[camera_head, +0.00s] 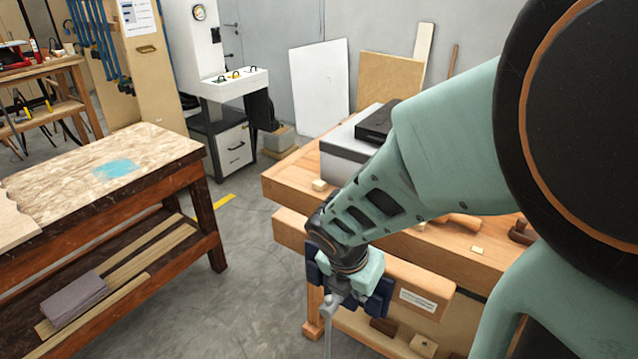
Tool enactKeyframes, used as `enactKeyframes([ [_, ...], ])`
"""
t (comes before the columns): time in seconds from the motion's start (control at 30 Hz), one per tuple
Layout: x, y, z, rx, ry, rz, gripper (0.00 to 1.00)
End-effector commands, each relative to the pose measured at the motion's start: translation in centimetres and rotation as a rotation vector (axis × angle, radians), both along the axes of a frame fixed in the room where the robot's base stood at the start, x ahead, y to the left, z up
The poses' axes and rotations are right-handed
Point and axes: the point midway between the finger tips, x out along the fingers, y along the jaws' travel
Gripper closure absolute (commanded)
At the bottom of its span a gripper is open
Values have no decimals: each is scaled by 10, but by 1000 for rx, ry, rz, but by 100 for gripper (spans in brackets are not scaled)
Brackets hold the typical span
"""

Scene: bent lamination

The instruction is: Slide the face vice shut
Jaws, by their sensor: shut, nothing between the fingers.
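The face vice has a long wooden front jaw (424,283) with a white label, along the near side of the wooden workbench (292,188). The jaw appears to stand out from the bench side. How wide the gap is cannot be told, as my arm covers the middle. A grey metal screw head and hanging handle bar (328,335) show below my wrist. My gripper (345,287) is shut and empty, at the front of the jaw beside the screw head. Its fingertips are mostly hidden, and contact with the jaw cannot be told.
The bench top carries a grey box (345,155) with a black case and small wood pieces. A second worktable (110,165) stands at left. Grey floor (240,265) lies open between them. A lower shelf (370,335) with blocks is under the vice.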

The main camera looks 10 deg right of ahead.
Motion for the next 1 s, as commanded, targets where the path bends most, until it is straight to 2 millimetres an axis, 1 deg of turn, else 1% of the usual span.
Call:
enactKeyframes([
  [0.03, 1, -2, -10, 0, 2, -2, 100],
  [0.17, 8, -8, -34, 0, 2, -2, 100],
  [0.3, 17, -15, -63, 1, 1, -2, 100],
  [0.47, 26, -23, -93, 1, 1, -1, 100],
  [0.53, 36, -31, -87, 2, -3, -6, 100],
  [0.7, 51, -44, -87, 1, -2, -3, 100],
  [0.83, 57, -48, -86, 1, -3, -1, 100],
  [1.0, 58, -49, -86, 1, -4, -1, 100],
])
